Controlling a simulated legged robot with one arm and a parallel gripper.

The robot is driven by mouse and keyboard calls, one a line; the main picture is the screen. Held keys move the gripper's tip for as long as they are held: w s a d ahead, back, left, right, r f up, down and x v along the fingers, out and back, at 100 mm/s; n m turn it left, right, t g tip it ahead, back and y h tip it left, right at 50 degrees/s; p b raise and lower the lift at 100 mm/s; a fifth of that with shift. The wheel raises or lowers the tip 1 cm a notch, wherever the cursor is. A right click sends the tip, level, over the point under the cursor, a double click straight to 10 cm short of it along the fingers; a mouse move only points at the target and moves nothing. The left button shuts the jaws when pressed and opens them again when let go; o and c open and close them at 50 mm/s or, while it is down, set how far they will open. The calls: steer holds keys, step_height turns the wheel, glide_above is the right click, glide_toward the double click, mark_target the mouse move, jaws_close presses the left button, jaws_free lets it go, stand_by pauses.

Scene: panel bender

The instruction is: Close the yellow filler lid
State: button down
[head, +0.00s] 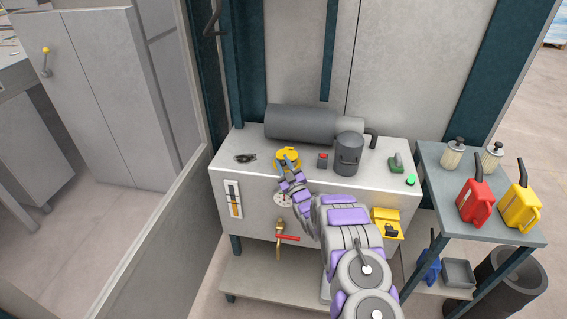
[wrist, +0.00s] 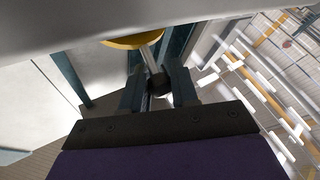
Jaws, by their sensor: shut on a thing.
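The yellow filler lid (head: 287,154) is on top of the light grey tank, left of the middle in the head view. In the wrist view a yellow disc (wrist: 134,42) shows at the top, with a short metal rod (wrist: 151,58) running to a dark knob. My gripper (head: 289,165) is right at the lid in the head view and partly covers it. In the wrist view my gripper (wrist: 157,86) has its two dark fingers on either side of the knob, shut on it. The lid's exact tilt and the filler opening cannot be made out.
The tank (head: 255,182) also bears a dark cylinder (head: 300,122), an upright grey canister (head: 348,155) and a red button box (head: 322,160). A side table (head: 450,185) holds a red can (head: 476,203) and a yellow can (head: 520,208). A red-handled tap (head: 287,238) sticks out in front.

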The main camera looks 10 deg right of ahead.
steer(key=shift+f, duration=0.15)
steer(key=c, duration=1)
jaws_free()
steer(key=shift+w, duration=0.15)
steer(key=shift+o, duration=0.5)
steer(key=p+v, duration=0.3)
steer(key=v, duration=1.4)
steer(key=shift+s+f, duration=0.15)
steer(key=shift+s, duration=0.1)
